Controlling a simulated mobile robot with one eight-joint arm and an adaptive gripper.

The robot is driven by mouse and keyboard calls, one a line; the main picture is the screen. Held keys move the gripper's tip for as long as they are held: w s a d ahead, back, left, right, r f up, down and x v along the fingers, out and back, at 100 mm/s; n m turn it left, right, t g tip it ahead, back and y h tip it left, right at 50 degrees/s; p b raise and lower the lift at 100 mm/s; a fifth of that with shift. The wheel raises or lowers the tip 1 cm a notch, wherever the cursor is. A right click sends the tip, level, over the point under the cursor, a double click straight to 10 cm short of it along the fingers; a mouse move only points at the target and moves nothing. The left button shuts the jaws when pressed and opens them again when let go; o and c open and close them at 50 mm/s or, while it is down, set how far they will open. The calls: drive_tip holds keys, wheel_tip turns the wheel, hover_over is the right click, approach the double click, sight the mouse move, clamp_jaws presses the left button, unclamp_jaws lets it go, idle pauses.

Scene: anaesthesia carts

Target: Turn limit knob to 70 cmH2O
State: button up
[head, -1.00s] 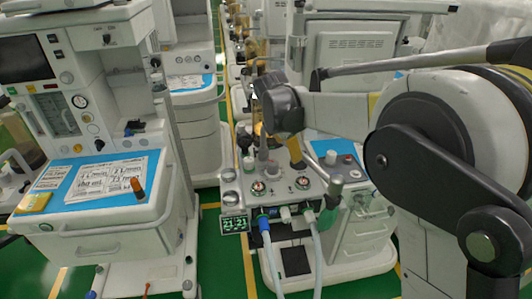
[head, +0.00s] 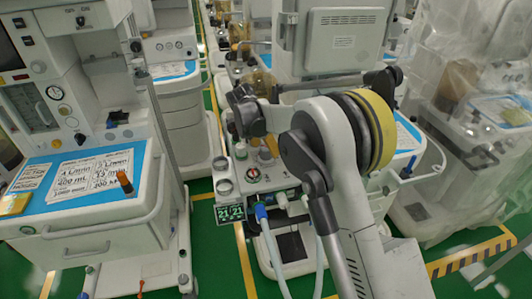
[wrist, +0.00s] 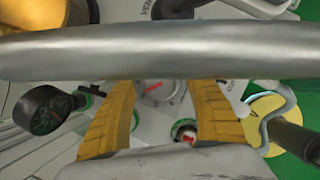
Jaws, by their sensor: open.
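In the wrist view my gripper (wrist: 163,92) is open, with its two yellow fingers apart and nothing held between them. Between the fingers a round dial (wrist: 157,90) with a red pointer shows, partly cut off by a grey metal bar. Below it, near the right finger, is a small round red-and-white part (wrist: 184,131). I cannot tell for sure which is the limit knob, and no setting is readable. In the head view the middle cart's panel carries a round gauge (head: 252,175); my arm hides much of the panel's right side.
The metal bar (wrist: 160,50) crosses the wrist view above the dial. A black gauge (wrist: 45,109) stands at left. In the head view, a green display (head: 230,213) and hoses are on the cart's front. Another cart (head: 100,218) stands left, a plastic-covered one right.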

drive_tip(key=shift+w+d+f, duration=0.1)
drive_tip(key=shift+f, duration=0.25)
drive_tip(key=c, duration=1.2)
drive_tip(key=shift+r+m, duration=0.1)
drive_tip(key=shift+m, duration=0.2)
drive_tip(key=shift+m+g+h+p, duration=0.45)
drive_tip(key=shift+m+p, duration=0.4)
drive_tip(key=shift+m, duration=0.35)
drive_tip(key=shift+m+g+p, duration=0.65)
drive_tip(key=shift+m, duration=1.05)
